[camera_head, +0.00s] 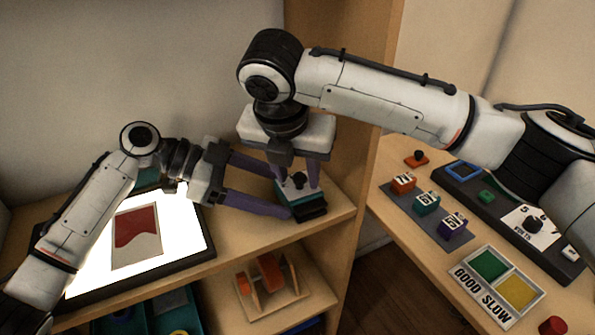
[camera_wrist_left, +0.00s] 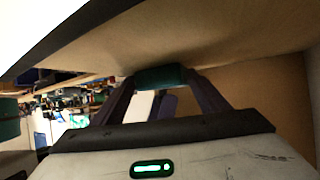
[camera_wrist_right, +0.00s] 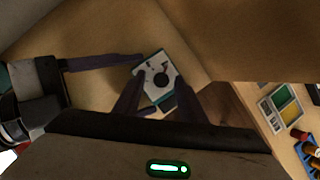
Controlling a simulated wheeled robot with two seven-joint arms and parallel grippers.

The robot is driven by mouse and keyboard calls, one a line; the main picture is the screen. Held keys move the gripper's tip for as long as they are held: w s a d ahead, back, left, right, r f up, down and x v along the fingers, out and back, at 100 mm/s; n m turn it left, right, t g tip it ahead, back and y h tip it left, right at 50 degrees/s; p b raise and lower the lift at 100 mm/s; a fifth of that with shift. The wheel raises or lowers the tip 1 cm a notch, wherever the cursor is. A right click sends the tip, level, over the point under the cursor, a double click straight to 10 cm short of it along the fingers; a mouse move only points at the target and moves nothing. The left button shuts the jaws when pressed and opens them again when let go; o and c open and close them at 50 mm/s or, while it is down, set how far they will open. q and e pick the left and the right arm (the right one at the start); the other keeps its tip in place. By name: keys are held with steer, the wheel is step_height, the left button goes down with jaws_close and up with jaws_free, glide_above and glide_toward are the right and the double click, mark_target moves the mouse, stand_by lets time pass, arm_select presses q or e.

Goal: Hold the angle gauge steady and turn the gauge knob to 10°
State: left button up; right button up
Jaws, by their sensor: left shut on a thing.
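The angle gauge (camera_head: 310,205) is a teal block with a white dial face and a black knob (camera_head: 298,179). It sits on the wooden shelf near its right end. My left gripper (camera_head: 284,190) is shut on the gauge body from the left; the teal body also shows between its fingers in the left wrist view (camera_wrist_left: 160,76). My right gripper (camera_head: 297,185) points down over the gauge with its fingers apart on either side of the knob. In the right wrist view the knob (camera_wrist_right: 161,80) appears just beyond the open fingertips (camera_wrist_right: 160,92). The dial reading is too small to tell.
A lit panel (camera_head: 185,235) with a red-and-white card (camera_head: 137,235) lies left on the shelf. A shelf upright (camera_head: 335,100) stands close behind the gauge. The right table (camera_head: 400,235) holds colored blocks, a volts dial panel (camera_head: 528,222) and a "GOOD SLOW" tray (camera_head: 490,312).

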steer(key=v, duration=1.2)
arm_select(q)
steer(key=o, duration=0.9)
